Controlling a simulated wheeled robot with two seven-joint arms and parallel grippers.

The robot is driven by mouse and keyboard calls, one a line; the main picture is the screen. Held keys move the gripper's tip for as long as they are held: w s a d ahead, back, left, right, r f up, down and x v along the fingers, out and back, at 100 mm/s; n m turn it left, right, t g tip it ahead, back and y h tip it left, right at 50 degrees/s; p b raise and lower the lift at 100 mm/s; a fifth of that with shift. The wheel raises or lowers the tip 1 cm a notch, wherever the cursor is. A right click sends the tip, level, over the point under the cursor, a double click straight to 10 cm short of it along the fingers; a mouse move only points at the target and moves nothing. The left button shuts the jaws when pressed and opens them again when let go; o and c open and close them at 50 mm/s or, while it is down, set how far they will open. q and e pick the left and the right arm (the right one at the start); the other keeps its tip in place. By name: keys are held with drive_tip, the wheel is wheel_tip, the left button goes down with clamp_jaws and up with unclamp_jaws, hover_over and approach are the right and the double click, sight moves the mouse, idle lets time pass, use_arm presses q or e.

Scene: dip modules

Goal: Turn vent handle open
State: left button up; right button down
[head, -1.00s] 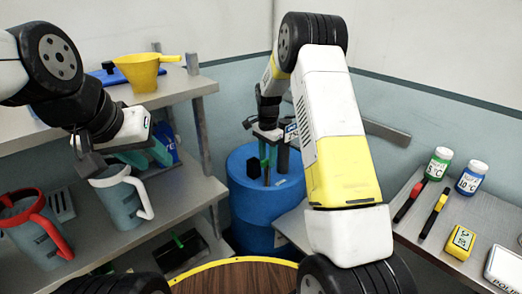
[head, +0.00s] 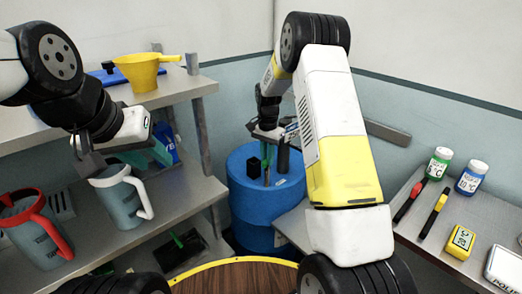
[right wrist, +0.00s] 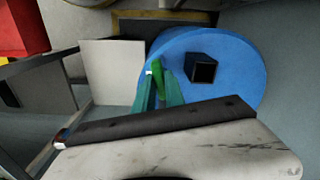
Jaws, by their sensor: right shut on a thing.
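The blue barrel (head: 262,205) stands upright on the floor at the back, in the middle of the head view. On its top is a green handle (right wrist: 157,68), seen best in the right wrist view. A black square block (right wrist: 202,69) stands beside it on the same top. My right gripper (right wrist: 160,88) reaches down to the barrel top, its teal fingers shut on the green handle; in the head view the gripper (head: 267,165) partly hides the handle. My left gripper (head: 148,157) hangs above the grey pitcher at the left, well away from the barrel; its finger gap is unclear.
A grey pitcher (head: 122,204) and a red-handled pitcher (head: 36,232) stand on the left shelf. A yellow funnel (head: 146,71) is on the upper shelf. The right bench holds bottles (head: 471,178), markers (head: 433,212) and a yellow timer (head: 460,241). A round wooden top (head: 235,280) is in front.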

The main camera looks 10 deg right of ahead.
drive_tip(key=n, duration=0.3)
drive_tip(key=shift+n, duration=0.4)
drive_tip(key=n, duration=0.7)
drive_tip(key=shift+n, duration=2)
drive_tip(key=c, duration=1.4)
unclamp_jaws()
drive_tip(key=shift+r, duration=3.95)
